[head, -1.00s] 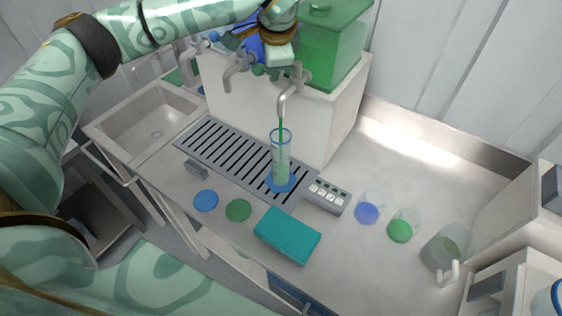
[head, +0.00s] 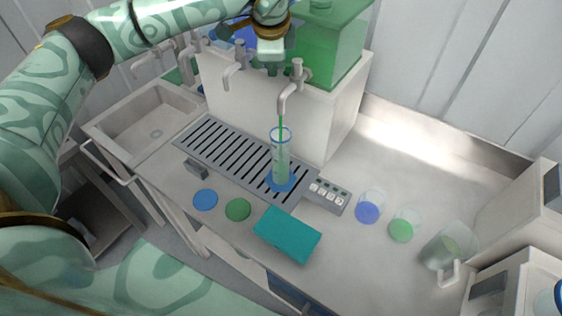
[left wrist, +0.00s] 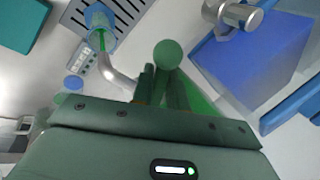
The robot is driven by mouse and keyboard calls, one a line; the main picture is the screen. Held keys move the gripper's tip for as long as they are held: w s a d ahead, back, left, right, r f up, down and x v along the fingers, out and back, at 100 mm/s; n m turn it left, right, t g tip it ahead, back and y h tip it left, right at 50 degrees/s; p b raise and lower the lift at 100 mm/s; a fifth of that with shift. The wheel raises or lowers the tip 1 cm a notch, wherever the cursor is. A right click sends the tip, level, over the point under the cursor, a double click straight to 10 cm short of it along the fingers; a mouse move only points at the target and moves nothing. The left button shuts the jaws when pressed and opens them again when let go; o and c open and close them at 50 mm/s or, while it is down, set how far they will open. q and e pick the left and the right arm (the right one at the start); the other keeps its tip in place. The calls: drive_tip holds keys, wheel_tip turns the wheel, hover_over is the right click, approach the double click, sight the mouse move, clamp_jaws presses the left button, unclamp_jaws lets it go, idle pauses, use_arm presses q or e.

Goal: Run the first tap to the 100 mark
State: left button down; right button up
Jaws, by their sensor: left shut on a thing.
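A clear measuring cylinder (head: 281,160) with a blue rim and blue foot stands upright on the slotted drain grate (head: 225,152). A thin green stream falls into it from the grey tap (head: 290,92) in front of the green tank (head: 330,45). Green liquid shows in the cylinder, but its marks are too small to read. My left gripper (head: 272,68) is beside the tap's top, shut on what looks like the tap's green knob, which shows at the fingertips in the left wrist view (left wrist: 168,54). The cylinder's mouth (left wrist: 100,20) and stream also show there. My right gripper is out of view.
Other grey taps (head: 234,70) stand to the left, with a sink (head: 150,125) beyond. A button panel (head: 328,196), a teal box (head: 287,235), blue and green discs (head: 205,200), two beakers (head: 368,208) and a jug (head: 447,250) stand on the counter. The right counter is mostly clear.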

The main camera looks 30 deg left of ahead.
use_arm(q)
drive_tip(key=w+m+h, duration=0.1)
drive_tip(key=m, duration=0.1)
drive_tip(key=w+m+h, duration=0.1)
drive_tip(key=m, duration=0.2)
drive_tip(key=w+m+h, duration=0.1)
drive_tip(key=m, duration=0.1)
drive_tip(key=shift+w+a+r+m+p, duration=0.1)
drive_tip(key=shift+a+m+p, duration=0.2)
drive_tip(key=shift+a+p, duration=0.1)
drive_tip(key=c, duration=1.6)
unclamp_jaws()
drive_tip(key=shift+c, duration=0.2)
drive_tip(key=shift+o, duration=1.3)
drive_tip(key=shift+w, duration=0.1)
